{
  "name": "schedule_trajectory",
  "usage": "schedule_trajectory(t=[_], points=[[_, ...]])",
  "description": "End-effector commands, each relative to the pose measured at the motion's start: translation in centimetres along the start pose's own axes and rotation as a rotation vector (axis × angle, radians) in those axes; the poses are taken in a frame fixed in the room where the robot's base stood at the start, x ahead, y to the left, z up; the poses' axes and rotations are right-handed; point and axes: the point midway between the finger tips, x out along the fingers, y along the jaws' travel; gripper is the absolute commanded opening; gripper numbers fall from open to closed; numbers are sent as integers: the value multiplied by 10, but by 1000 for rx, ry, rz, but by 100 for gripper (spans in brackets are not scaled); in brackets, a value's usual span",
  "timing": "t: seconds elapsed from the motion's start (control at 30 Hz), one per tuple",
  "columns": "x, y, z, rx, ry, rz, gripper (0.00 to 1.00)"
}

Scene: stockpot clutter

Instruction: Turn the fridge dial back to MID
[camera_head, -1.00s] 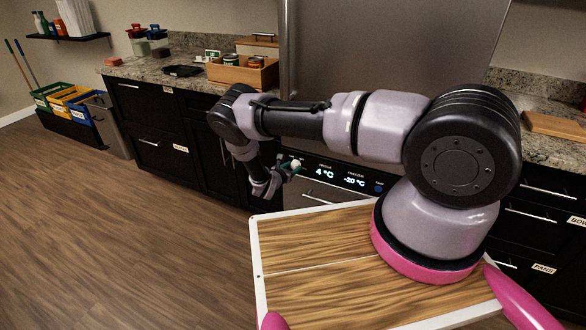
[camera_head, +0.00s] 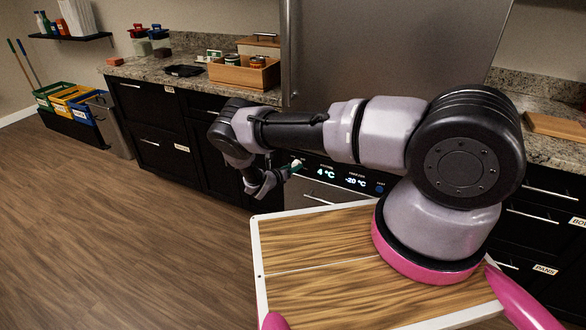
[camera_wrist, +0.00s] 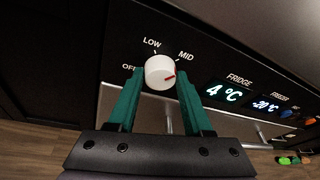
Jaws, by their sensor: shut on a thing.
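The white fridge dial (camera_wrist: 158,70) is on a dark control panel (camera_wrist: 215,62) in the wrist view. Its red mark points to the right, clockwise of the MID label (camera_wrist: 186,56). The LOW label (camera_wrist: 152,43) is at its upper left and OFF is at its left, partly covered by a finger. My gripper (camera_wrist: 159,84) has its green fingers on both sides of the dial, shut on it. In the head view my gripper (camera_head: 289,168) is at the left end of the panel, with the dial (camera_head: 297,163) small and partly hidden there.
The fridge display (camera_wrist: 224,93) reads 4 °C and the freezer display (camera_wrist: 266,104) reads -20 °C, right of the dial. A bar handle (camera_wrist: 170,122) is below the panel. A counter with a wooden box (camera_head: 240,75) stands left of the fridge.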

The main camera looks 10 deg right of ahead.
Motion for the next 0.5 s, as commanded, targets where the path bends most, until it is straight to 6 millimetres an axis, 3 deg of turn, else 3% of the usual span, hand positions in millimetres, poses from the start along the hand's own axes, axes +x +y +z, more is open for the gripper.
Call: schedule_trajectory(t=[0.23, 0.27, 0.33, 0.5], points=[[0, 0, 1, 1, -1, -1, 0], [0, 0, 1, 1, -1, -1, 54], [0, 0, 1, 1, -1, 0, 80], [0, 0, 0, 1, -1, 0, 80]])
